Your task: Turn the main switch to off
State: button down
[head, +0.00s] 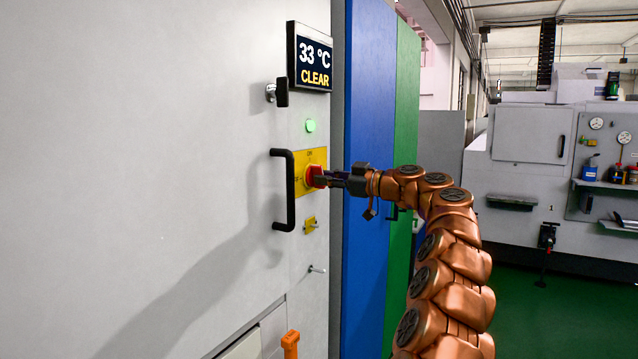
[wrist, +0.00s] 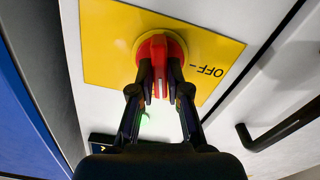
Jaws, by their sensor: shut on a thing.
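The main switch is a red rotary knob (head: 314,176) on a yellow plate (head: 303,161) on the grey cabinet front. In the wrist view, the red knob (wrist: 160,52) sits on the yellow plate (wrist: 110,45), with the "OFF" mark (wrist: 207,70) to its right. My gripper (head: 322,178) reaches the knob from the right, and its two fingers (wrist: 160,88) are shut on the knob's handle, one on each side. The handle lies along the line of my fingers, not toward the OFF mark. The fingers hide part of the handle.
A black handle (head: 287,190) stands out left of the plate. Above are a green light (head: 310,126), a black latch (head: 281,93) and a display (head: 309,58) reading 33 °C CLEAR. A small yellow plate (head: 309,225) is below. Blue (head: 369,150) and green panels stand right.

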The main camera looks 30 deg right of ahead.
jog(key=shift+f+b, duration=0.15)
jog(key=shift+b, duration=0.2)
jog(key=shift+n, duration=0.4)
jog(key=shift+d+n+b, duration=0.1)
jog(key=shift+n+b, duration=0.3)
jog(key=shift+b, duration=0.35)
jog(key=shift+n, duration=1.9)
